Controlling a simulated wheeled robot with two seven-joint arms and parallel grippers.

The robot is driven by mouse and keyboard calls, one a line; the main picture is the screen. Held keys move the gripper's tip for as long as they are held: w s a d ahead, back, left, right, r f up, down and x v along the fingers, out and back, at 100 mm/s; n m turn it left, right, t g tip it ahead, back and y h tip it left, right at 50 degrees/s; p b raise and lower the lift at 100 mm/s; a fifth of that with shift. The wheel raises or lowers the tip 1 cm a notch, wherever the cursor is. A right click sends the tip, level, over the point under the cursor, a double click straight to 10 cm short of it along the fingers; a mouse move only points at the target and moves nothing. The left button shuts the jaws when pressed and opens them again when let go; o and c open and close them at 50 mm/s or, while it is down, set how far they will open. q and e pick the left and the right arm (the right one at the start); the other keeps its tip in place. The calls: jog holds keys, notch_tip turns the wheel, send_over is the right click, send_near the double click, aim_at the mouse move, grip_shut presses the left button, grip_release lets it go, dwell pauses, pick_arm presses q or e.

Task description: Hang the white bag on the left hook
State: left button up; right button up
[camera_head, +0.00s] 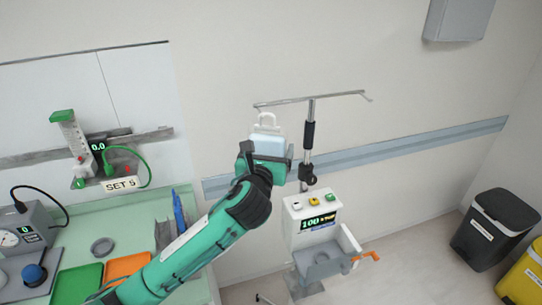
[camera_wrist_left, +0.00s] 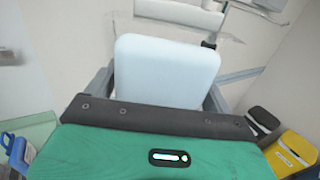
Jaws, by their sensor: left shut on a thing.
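The white bag (camera_head: 268,143) is upright in my left gripper (camera_head: 265,160), with its handle loop at the top. The gripper is shut on the bag's lower part. A stand with a thin crossbar (camera_head: 335,95) is beside it; the left hook (camera_head: 257,105) is at the bar's left end. The bag's loop appears just below and right of that hook; I cannot tell whether they touch. My right gripper is not in view.
The stand's pole (camera_head: 309,135) rises right of the bag, above a white pump unit (camera_head: 312,220) reading 100. A green counter (camera_head: 140,220) with trays and a gauge is at left. Black (camera_head: 495,225) and yellow (camera_head: 525,275) bins stand at right.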

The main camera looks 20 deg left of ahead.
pick_arm(q)
jog(key=w+a, duration=0.1)
jog(key=w, duration=0.1)
jog(key=w+a+f+b, duration=0.1)
jog(key=w, duration=0.1)
jog(key=shift+a+f, duration=0.1)
jog(key=shift+a, duration=0.25)
dwell(0.3)
dwell(0.6)
jog(key=o, duration=1.1)
jog(key=shift+o, duration=0.7)
jog(key=shift+s, duration=0.1)
jog(key=shift+f, duration=0.15)
jog(key=shift+s, duration=0.1)
